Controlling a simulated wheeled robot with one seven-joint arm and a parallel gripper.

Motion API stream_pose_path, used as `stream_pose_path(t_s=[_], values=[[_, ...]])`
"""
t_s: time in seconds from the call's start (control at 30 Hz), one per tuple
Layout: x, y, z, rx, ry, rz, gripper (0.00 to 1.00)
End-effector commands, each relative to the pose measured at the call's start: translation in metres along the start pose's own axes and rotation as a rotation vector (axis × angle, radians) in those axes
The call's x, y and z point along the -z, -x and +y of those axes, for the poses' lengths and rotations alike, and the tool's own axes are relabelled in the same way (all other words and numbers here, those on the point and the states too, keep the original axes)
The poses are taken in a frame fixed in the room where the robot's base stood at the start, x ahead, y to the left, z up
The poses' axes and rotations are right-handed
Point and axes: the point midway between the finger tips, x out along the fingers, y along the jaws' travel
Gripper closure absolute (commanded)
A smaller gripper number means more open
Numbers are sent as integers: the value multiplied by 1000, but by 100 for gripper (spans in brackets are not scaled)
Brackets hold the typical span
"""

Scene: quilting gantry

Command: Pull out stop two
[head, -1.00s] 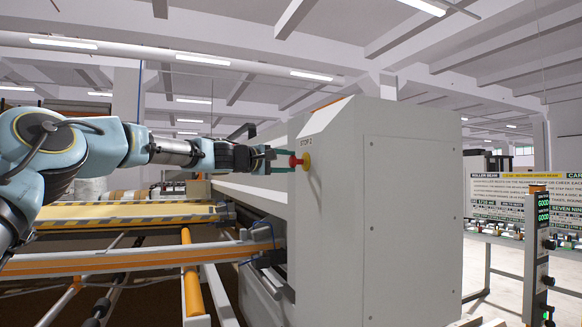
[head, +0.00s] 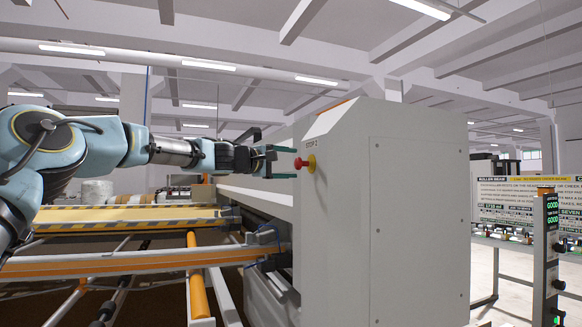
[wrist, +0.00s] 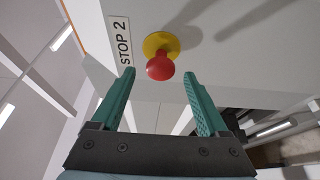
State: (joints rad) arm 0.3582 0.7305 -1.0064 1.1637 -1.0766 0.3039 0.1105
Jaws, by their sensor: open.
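The stop two button has a red mushroom head (head: 299,163) on a yellow base (head: 311,164), on the left face of a grey cabinet (head: 418,220). A "STOP 2" label (wrist: 122,41) sits beside it in the wrist view. My gripper (head: 284,162) is open with its green fingers just left of the red head, apart from it. In the wrist view the red head (wrist: 160,67) lies ahead of the two fingertips, roughly centred between them, and nothing is held.
The grey cabinet fills the space right of my gripper. A yellow-edged bed (head: 120,217) and an orange rail (head: 140,262) run below my arm. A sign board (head: 510,195) and a screen post (head: 546,250) stand at the right.

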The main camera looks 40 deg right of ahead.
Motion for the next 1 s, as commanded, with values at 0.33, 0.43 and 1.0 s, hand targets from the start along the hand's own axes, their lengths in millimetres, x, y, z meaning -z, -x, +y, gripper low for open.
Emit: stream_pose_path(t_s=[0.33, 0.43, 1.0], values=[[1, 64, -6, 1, -3, 3, 22], [1, 79, -6, 2, -3, 3, 22], [0, 99, -1, 1, 1, 0, 22]])
